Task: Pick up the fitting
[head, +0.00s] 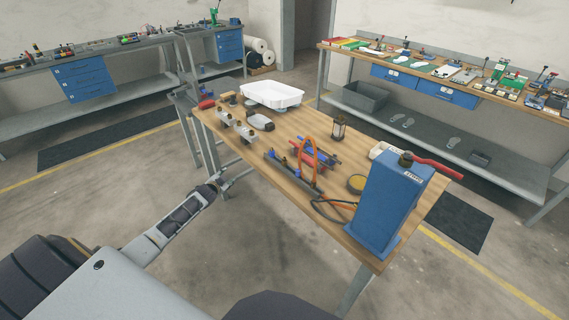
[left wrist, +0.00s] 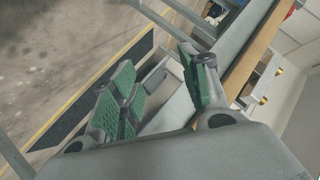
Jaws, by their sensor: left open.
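I cannot tell for sure which item is the fitting. Two small grey metal blocks, one (head: 225,119) behind the other (head: 245,132), stand near the left edge of the wooden table (head: 300,125). A pale metal block with brass-coloured ends (left wrist: 258,88) shows at the right of the left wrist view. My left gripper (head: 226,182) is beside the table's near-left edge, apart from these blocks. In the left wrist view its green-padded fingers (left wrist: 163,80) are spread with nothing held between them. My right gripper is not in view.
The table also carries a white tray (head: 272,95), a lantern-like piece (head: 338,128), orange hoses (head: 319,160), a yellow-topped tin (head: 356,184) and a tall blue box (head: 384,208) with a red lever (head: 438,168). Workbenches stand behind. Floor left of the table is clear.

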